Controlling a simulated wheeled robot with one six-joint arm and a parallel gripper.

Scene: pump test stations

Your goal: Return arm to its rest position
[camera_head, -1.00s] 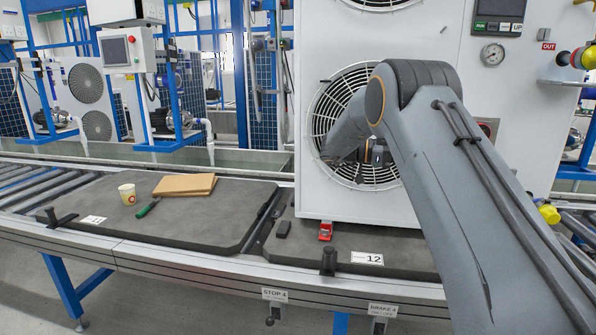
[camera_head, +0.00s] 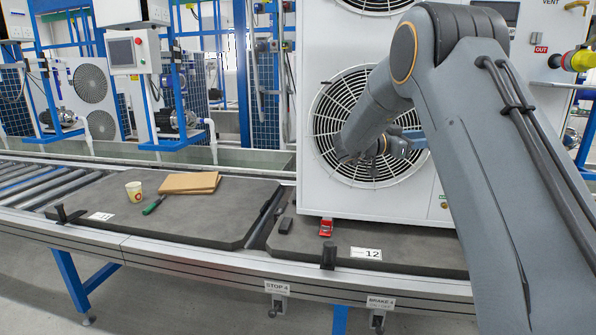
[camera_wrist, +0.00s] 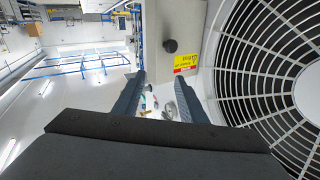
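My gripper (camera_wrist: 163,84) shows in the wrist view with its two dark fingers apart and nothing held between them. In the head view my arm is bent, with the wrist in front of the lower fan grille (camera_head: 350,110) of the large white unit (camera_head: 315,185). The gripper end there is partly hidden by my own arm. The fan grille also fills the right side of the wrist view (camera_wrist: 262,75), close beside the fingers. I cannot tell the exact gap to it.
A paper cup (camera_head: 134,191), brown boards (camera_head: 188,183) and a green-handled tool (camera_head: 154,205) lie on the left grey pallet (camera_head: 215,222). A small red item (camera_head: 326,227) is at the unit's foot. A yellow-red fitting (camera_head: 580,59) juts in at the far right.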

